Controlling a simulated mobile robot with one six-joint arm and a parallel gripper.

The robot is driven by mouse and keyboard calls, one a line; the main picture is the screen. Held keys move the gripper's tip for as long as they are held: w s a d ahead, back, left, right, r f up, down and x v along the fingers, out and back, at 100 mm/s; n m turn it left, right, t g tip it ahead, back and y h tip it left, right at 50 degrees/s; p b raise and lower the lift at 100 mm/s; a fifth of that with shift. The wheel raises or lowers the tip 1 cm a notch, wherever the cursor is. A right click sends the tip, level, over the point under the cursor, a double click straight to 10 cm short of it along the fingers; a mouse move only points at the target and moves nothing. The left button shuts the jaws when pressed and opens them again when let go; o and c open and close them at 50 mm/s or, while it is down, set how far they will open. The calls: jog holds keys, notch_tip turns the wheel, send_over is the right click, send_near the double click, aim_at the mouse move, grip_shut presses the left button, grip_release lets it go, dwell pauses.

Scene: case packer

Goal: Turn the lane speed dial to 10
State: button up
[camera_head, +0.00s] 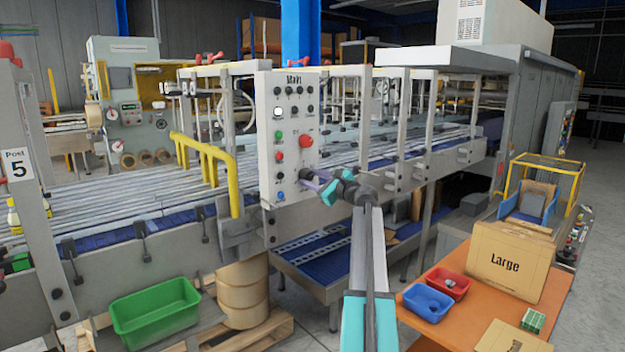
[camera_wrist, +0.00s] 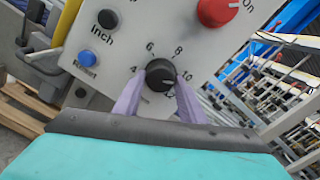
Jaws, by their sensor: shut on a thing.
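The lane speed dial (camera_wrist: 160,72) is a black round knob on a pale control panel, with the numbers 4, 6, 8 and 10 printed around it. My gripper (camera_wrist: 160,82) has its two purple fingers on either side of the knob and is shut on it. I cannot make out which number the dial's pointer faces.
A yellow bent rail (camera_head: 232,175) stands left of the panel. An orange table (camera_head: 465,308) with boxes and bins is at the lower right.

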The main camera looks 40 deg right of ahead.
jog(key=o, duration=1)
jog(key=shift+s, duration=0.15)
jog(key=s+b, duration=0.1)
jog(key=s, duration=0.3)
jog(key=s+b, duration=0.1)
jog(key=s, duration=0.4)
jog(key=s+a+b, duration=0.1)
jog(key=s+b, duration=0.1)
jog(key=s, duration=0.2)
jog(key=shift+s, duration=0.25)
